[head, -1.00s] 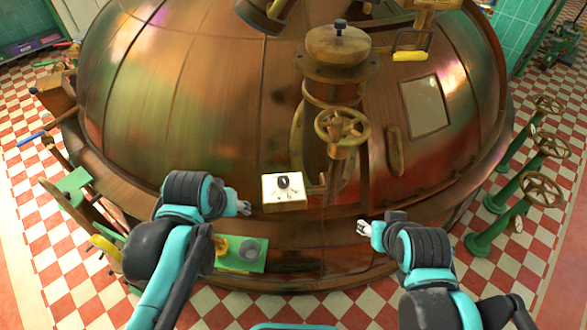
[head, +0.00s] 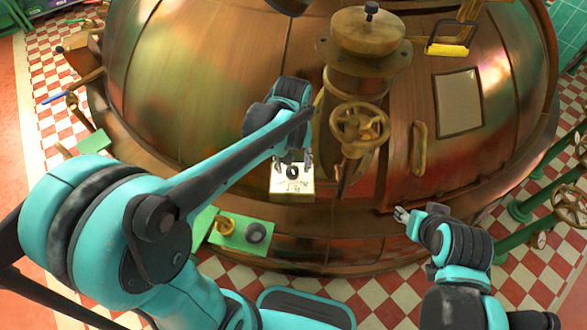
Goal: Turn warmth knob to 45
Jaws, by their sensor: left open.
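The warmth knob (head: 293,172) is a small black knob on a white panel box (head: 292,193) at the front of the copper kettle (head: 225,85). My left gripper (head: 293,162) is open, pointing down over the panel, with one finger on each side of the knob. I cannot tell whether the fingers touch it. The panel's markings are too small to read. My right gripper (head: 400,214) is in front of the kettle to the right of the panel, apart from it; its finger gap is too small to make out.
A brass handwheel (head: 360,128) stands close to the right of the panel. A green plate (head: 230,233) with a yellow and a grey part is below left. Green valve posts with wheels (head: 572,205) stand at the right. Checkered floor (head: 345,285) lies in front.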

